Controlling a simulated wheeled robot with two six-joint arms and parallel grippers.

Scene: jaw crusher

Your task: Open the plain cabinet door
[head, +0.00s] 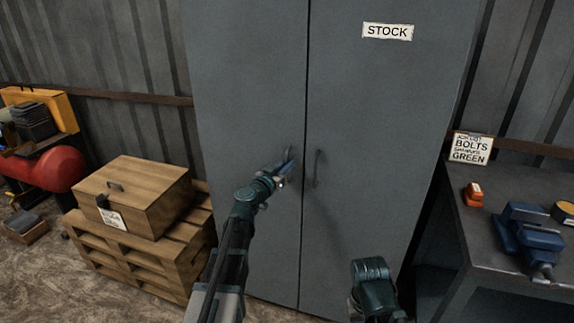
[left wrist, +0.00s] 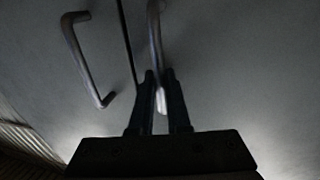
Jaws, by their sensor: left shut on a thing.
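The grey cabinet has two tall doors that meet at a thin dark seam. The plain door (head: 246,90) is the left one, without a label, and it looks closed. Its bar handle (head: 289,153) is near the seam, partly hidden by my left gripper (head: 284,172). The left fingers are shut on this handle; in the left wrist view the handle (left wrist: 155,30) runs down between the fingertips (left wrist: 160,80). The other door (head: 385,110) bears a STOCK label (head: 388,31) and its own handle (head: 317,168), also seen in the left wrist view (left wrist: 82,55). My right gripper is out of sight.
A wooden box (head: 135,192) on stacked pallets (head: 150,262) stands close by the cabinet's left side. A red compressor (head: 50,170) is farther left. A workbench (head: 480,228) with a blue vise (head: 530,235) stands at right. My right arm is low in front of the right door.

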